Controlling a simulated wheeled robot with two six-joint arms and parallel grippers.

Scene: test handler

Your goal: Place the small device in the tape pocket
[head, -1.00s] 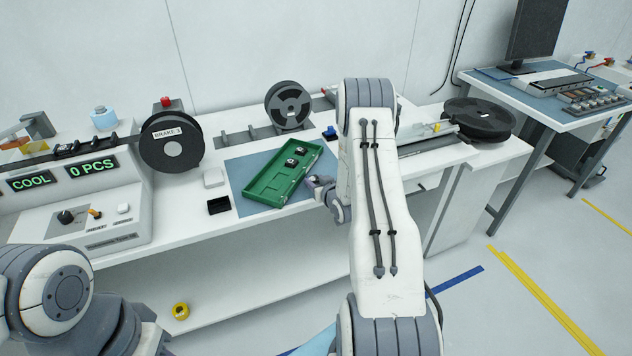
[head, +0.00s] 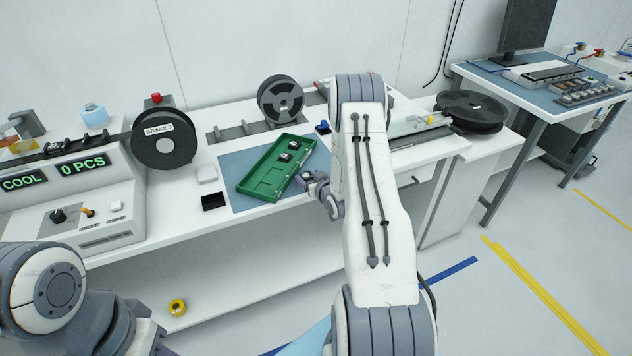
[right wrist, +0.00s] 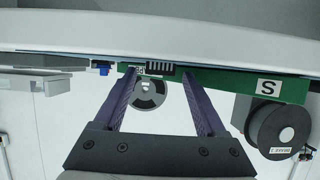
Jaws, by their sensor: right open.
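Two small black devices, one (head: 283,157) nearer and one (head: 293,145) farther, lie in the far part of a green tray (head: 262,185) on a blue mat. In the right wrist view the tray (right wrist: 225,82) shows edge-on with an "S" label. My right gripper (head: 313,181) is beside the tray's right edge, partly hidden by my arm. In the right wrist view its two fingers (right wrist: 159,76) are apart with nothing held between them. A dark tape strip (head: 70,149) runs along the machine at left; its pockets are too small to make out. My left gripper is not visible.
The black "BRAKE 1" reel (head: 165,138) stands left of the mat, and another reel (head: 281,99) stands behind it. A black box (head: 214,201) and a white block (head: 206,173) sit left of the tray. A blue part (head: 323,127) is right of the tray.

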